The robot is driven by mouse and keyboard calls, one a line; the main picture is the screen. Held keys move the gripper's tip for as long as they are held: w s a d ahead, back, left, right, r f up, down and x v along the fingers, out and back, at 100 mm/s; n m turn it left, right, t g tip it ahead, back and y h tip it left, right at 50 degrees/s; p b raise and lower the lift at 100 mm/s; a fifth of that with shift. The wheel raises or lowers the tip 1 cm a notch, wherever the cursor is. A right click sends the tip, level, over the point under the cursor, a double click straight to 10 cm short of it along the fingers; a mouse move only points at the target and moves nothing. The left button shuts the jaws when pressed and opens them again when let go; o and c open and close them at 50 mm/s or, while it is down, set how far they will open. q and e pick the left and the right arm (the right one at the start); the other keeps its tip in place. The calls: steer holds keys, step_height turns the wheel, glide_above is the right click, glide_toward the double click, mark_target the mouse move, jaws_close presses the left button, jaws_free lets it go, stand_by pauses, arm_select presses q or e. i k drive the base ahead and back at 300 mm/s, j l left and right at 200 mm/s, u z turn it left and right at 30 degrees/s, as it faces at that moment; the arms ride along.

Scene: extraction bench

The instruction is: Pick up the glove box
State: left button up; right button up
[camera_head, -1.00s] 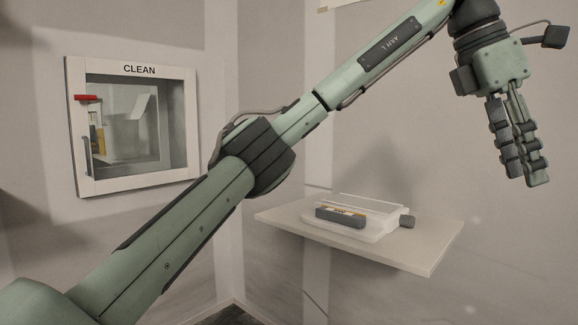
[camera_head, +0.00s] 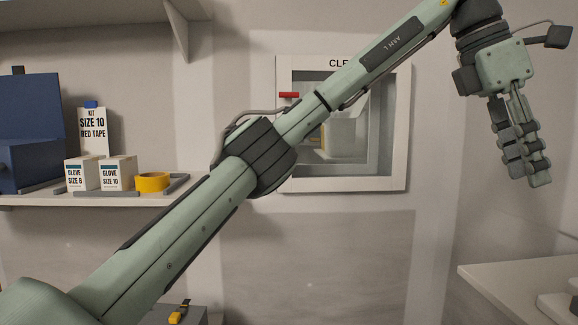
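Two white glove boxes stand side by side on a shelf at the left: one labelled "GLOVE SIZE 8" (camera_head: 81,175) and one labelled "GLOVE SIZE 10" (camera_head: 117,174). A white card (camera_head: 93,131) behind them reads "KIT SIZE 10 BED TAPE". My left gripper (camera_head: 527,178) hangs at the upper right, fingers pointing down, far from the boxes. Nothing shows between its fingers, which lie close together from this angle; I cannot tell whether they are open or shut. My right gripper is not in view.
On the shelf (camera_head: 30,203), a yellow tape roll (camera_head: 152,182) sits right of the boxes and a dark blue case (camera_head: 28,135) left of them. A low grey rail edges the boxes. A "CLEAN" hatch (camera_head: 393,170) is in the wall. A pale ledge (camera_head: 500,280) is lower right.

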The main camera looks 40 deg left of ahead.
mark_target(117, 172)
steer(key=i+j+u, duration=0.25)
steer(key=u, duration=0.15)
steer(key=i+j+u, duration=0.1)
steer(key=i+u, duration=1.05)
steer(key=u, duration=0.15)
steer(key=i+l+u, duration=0.25)
steer(key=u, duration=0.25)
steer(key=i+l+u, duration=0.25)
steer(key=u, duration=0.2)
steer(key=i+l+u, duration=0.2)
steer(key=l+u, duration=0.3)
steer(key=i+l+u, duration=0.1)
steer(key=l+u, duration=0.15)
steer(key=u, duration=0.2)
